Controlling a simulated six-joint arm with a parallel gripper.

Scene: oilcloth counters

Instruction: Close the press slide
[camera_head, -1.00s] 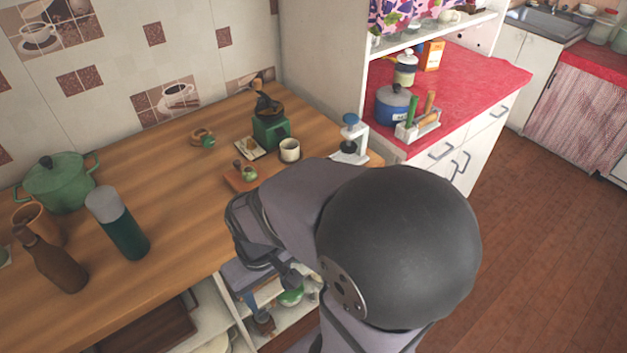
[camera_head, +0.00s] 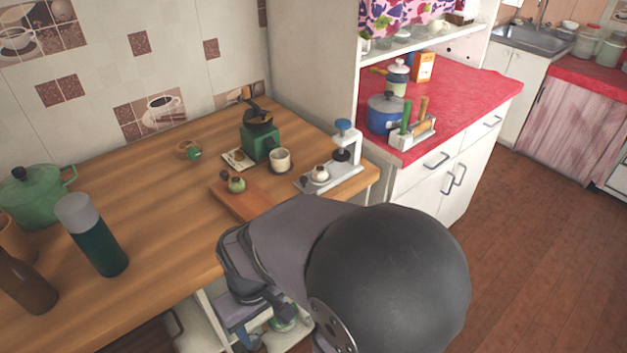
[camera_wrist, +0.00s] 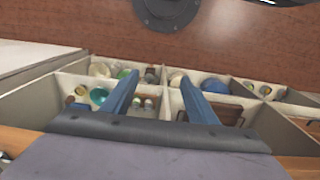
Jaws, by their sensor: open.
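The press (camera_head: 347,148) is a white stand with a blue knob on top and a dark round head under it. It stands near the right end of the wooden counter. Its pale slide (camera_head: 333,178) sticks out to the front left from under the head and carries a small pale round object (camera_head: 320,174). My gripper (camera_wrist: 160,76) is open and empty, with its two blue fingers apart over shelf compartments in the wrist view. In the head view it is below and left of the press, at the counter's front edge, clear of the slide; its fingertips are hard to make out there.
On the counter (camera_head: 150,210) are a wooden board (camera_head: 236,203), a cream cup (camera_head: 280,160), a green grinder (camera_head: 260,140), a dark green flask (camera_head: 93,236) and a green pot (camera_head: 33,196). A red-topped cabinet (camera_head: 455,95) stands right of the press.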

